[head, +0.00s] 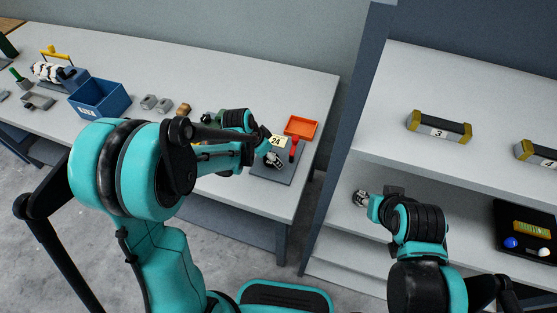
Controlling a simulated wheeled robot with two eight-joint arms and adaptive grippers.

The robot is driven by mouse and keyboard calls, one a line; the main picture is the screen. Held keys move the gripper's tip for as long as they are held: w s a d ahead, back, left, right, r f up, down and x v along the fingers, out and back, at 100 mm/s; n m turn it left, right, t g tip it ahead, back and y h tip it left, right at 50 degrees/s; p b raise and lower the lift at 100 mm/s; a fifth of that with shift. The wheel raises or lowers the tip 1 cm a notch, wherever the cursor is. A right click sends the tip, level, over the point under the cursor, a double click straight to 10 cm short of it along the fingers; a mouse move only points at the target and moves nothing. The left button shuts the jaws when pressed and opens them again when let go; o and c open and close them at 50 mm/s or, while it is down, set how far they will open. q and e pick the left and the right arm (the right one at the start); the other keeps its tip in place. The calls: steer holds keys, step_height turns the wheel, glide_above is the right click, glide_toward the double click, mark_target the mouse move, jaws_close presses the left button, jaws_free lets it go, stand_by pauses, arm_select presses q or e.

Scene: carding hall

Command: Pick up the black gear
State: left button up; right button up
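I cannot make out a black gear for sure; small dark shapes around my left gripper are partly covered by the arm. My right gripper (361,198) is at the left side of the shelf unit, far from the mat. Its finger state is unclear, and I see nothing held in it.
An orange tray (301,127) and a red tool (294,149) lie near the mat. A blue bin (99,98) and small grey blocks (156,103) stand further left. The shelf holds a block marked 3 (439,127) and a black tray (510,254). A dark upright post (350,120) separates table and shelf.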

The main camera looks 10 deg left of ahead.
arm_select(q)
steer(key=shift+w+d+f, duration=0.1)
steer(key=shift+w+f, duration=0.05)
steer(key=shift+f, duration=0.2)
steer(key=shift+s+a+r, duration=0.2)
steer(key=shift+a+r, duration=0.05)
steer(key=shift+a, duration=0.05)
steer(key=shift+c, duration=0.3)
steer(key=shift+s, duration=0.1)
steer(key=c, duration=0.5)
steer(key=shift+d, duration=0.1)
steer(key=c, duration=0.8)
